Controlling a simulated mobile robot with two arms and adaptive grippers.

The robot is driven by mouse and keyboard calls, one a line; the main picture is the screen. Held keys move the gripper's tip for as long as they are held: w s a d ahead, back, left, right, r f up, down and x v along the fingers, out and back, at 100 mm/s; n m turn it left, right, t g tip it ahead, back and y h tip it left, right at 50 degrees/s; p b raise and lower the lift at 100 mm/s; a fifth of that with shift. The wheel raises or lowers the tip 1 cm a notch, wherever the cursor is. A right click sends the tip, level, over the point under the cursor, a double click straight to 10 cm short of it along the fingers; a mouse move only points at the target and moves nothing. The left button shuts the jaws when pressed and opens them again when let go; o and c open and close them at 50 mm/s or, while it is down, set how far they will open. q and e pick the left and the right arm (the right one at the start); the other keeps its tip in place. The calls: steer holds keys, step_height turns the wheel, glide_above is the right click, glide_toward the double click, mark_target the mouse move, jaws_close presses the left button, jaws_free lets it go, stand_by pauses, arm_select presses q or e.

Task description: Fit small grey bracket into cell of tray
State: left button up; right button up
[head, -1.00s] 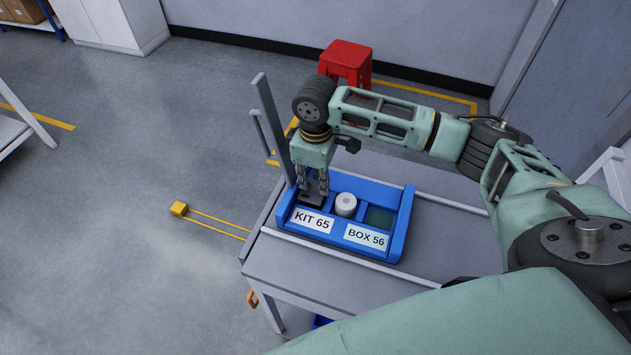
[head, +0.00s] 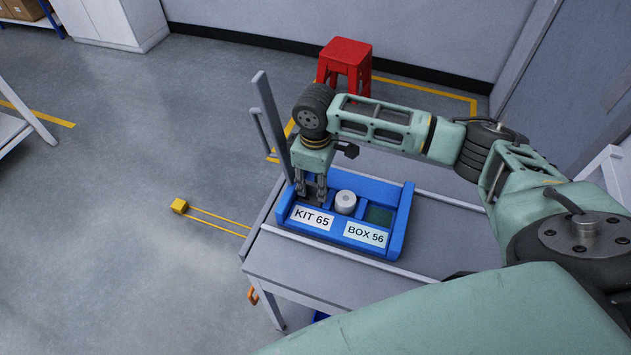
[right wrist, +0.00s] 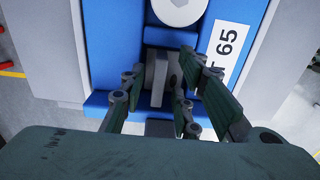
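The blue tray (head: 398,228) sits on the grey table, with labels KIT 65 and BOX 56 on its front. My right gripper (head: 312,196) points down into the tray's left cell, behind the KIT 65 label. In the right wrist view, the small grey bracket (right wrist: 158,72) lies between the fingertips (right wrist: 162,68), which appear to close on its sides. It is low in the cell; whether it touches the floor cannot be seen. In the head view the fingers and tray wall hide it. My left gripper is not in view.
A pale round part (head: 345,202) stands in the middle cell, close to the right gripper. A grey upright post (head: 272,125) rises at the table's left edge. A red stool (head: 346,62) stands behind.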

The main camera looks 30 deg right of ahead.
mark_target(316, 186)
steer(key=shift+w+r, duration=0.1)
steer(key=shift+r, duration=0.4)
step_height(316, 186, up, 11)
steer(key=b, duration=0.2)
steer(key=shift+r, duration=0.2)
steer(key=shift+s+f, duration=0.1)
steer(key=shift+s, duration=0.1)
